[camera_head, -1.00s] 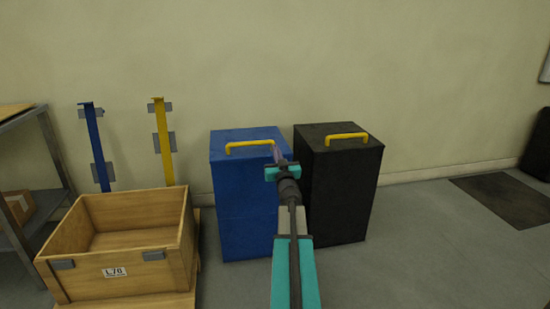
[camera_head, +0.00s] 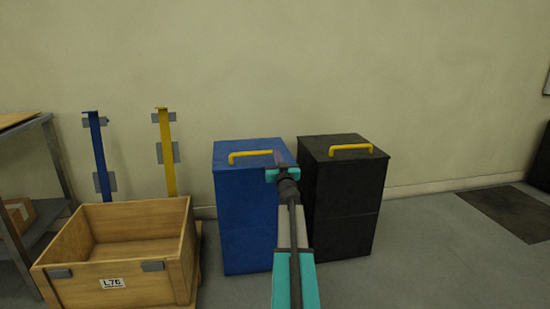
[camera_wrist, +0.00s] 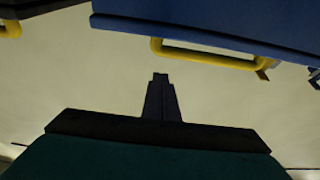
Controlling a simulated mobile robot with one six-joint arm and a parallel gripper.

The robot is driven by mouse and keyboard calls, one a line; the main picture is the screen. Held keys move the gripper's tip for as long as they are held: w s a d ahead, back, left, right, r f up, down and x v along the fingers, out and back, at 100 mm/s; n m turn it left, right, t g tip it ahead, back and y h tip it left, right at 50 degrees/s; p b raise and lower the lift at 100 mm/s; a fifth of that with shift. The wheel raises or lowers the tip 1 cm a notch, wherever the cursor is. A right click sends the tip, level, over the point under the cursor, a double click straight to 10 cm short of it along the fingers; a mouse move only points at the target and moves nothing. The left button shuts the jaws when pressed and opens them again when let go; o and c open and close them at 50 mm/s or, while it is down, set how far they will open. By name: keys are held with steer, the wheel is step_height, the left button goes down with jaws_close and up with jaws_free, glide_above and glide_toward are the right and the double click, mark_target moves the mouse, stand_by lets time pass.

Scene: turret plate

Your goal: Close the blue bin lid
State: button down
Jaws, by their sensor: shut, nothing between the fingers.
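The blue bin (camera_head: 246,225) stands on the floor against the wall. Its blue lid (camera_head: 240,146) looks level on top, with no gap visible in the head view. The lid's yellow handle (camera_head: 250,155) lies along its front part. My gripper (camera_head: 278,157) is at the lid's right side, by the right end of the handle; I cannot tell whether it touches. In the wrist view my gripper (camera_wrist: 160,78) is shut and empty, pointing at the wall. The lid (camera_wrist: 220,28) and its handle (camera_wrist: 205,54) show along the top of that view.
A black bin (camera_head: 345,205) with a yellow handle stands close on the right. A wooden crate (camera_head: 172,250) sits at left front, with a blue post (camera_head: 99,155), a yellow post (camera_head: 166,150) and a shelf (camera_head: 55,160) behind or beside it.

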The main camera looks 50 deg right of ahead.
steer(key=shift+s+f+b, duration=0.1)
steer(key=shift+f+b, duration=0.4)
steer(key=shift+f, duration=0.55)
